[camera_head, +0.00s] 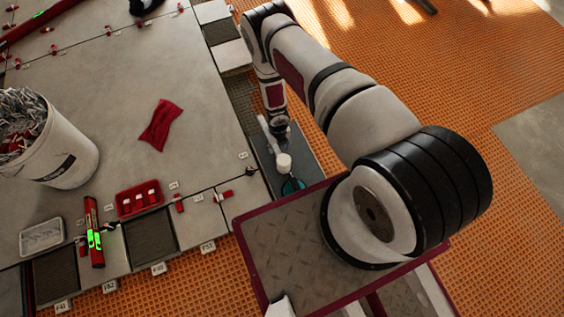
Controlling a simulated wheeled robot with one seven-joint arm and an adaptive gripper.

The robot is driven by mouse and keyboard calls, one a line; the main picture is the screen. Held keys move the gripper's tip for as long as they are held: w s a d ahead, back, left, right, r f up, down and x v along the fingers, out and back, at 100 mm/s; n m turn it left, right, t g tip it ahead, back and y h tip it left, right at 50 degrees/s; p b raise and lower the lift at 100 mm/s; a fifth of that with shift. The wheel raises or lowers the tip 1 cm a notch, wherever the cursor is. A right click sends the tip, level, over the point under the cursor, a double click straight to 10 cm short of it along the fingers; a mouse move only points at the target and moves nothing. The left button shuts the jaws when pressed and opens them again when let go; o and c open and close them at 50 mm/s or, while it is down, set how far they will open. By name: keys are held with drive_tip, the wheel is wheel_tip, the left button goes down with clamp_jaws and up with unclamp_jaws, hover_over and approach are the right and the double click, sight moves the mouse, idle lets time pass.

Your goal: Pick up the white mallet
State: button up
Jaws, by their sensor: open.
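The white mallet (284,162) lies on a grey surface beside the tiled floor, near the middle of the head view. Its pale head faces the front and its handle runs back toward the upper left, beside my gripper. My gripper (281,129) is small and dark at the end of my arm, pointing down over the handle end of the mallet. It is open. Its fingertips are hard to make out, and I cannot tell whether they touch the handle.
A teal round object (292,187) sits just in front of the mallet head. Orange matting (470,90) lies right.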

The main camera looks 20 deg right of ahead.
sight(278, 151)
drive_tip(key=shift+s+a+f+b, duration=0.1)
drive_tip(key=shift+f+b, duration=0.65)
drive_tip(key=shift+f, duration=0.7)
drive_tip(key=shift+a+f+b, duration=0.1)
drive_tip(key=shift+f+b, duration=0.65)
drive_tip(key=shift+f, duration=0.65)
drive_tip(key=shift+r, duration=0.1)
drive_tip(key=shift+c, duration=0.5)
clamp_jaws()
